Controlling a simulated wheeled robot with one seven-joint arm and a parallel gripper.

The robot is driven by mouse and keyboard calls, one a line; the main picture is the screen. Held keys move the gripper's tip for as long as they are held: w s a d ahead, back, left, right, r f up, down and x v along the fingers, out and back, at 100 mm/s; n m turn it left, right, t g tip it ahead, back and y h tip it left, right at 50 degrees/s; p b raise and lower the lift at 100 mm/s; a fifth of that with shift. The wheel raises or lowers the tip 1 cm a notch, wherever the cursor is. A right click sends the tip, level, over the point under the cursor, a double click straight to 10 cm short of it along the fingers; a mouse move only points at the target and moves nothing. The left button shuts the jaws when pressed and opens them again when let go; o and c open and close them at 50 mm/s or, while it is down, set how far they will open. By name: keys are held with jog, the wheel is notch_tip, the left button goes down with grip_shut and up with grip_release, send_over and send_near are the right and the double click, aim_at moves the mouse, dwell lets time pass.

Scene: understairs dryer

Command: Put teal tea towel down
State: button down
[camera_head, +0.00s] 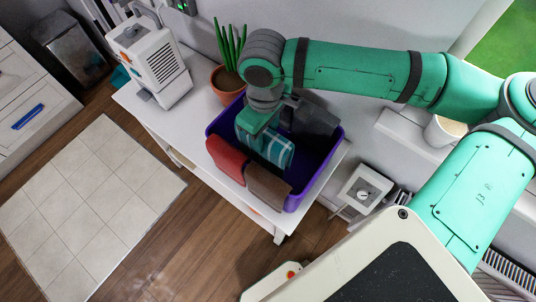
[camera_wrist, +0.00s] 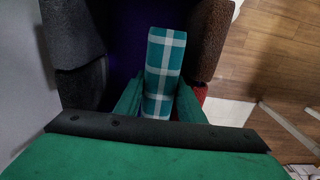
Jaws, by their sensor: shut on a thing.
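The teal tea towel (camera_head: 277,150) is checked with white lines. My gripper (camera_head: 258,128) is shut on it, inside the outline of a purple crate (camera_head: 311,192) on a white table. In the wrist view the towel (camera_wrist: 165,70) stands out between my gripper's two green fingers (camera_wrist: 160,103), with the crate's dark purple inside (camera_wrist: 125,35) around it. I cannot tell whether the towel touches the crate's floor. My gripper and wrist hide part of the towel and the crate in the head view.
A red cloth (camera_head: 226,158) and a brown cloth (camera_head: 268,187) hang over the crate's near rim. Dark grey cloth (camera_head: 316,119) hangs at the far rim. A potted plant (camera_head: 228,78) and a white machine (camera_head: 154,62) stand left on the white table (camera_head: 190,122).

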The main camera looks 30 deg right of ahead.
aim_at(266, 131)
jog(key=shift+a+f, duration=0.1)
jog(key=shift+f, duration=4.05)
jog(key=c, duration=1.5)
grip_release()
jog(key=shift+o, duration=0.2)
jog(key=r, duration=1.1)
jog(key=shift+w+a+r, duration=0.2)
jog(key=shift+w+r, duration=0.05)
jog(key=shift+r, duration=0.1)
jog(key=shift+s+d+r, duration=0.3)
jog(key=shift+d+r, duration=0.05)
jog(key=shift+d, duration=0.1)
jog(key=shift+w+a, duration=0.2)
jog(key=shift+a, duration=0.1)
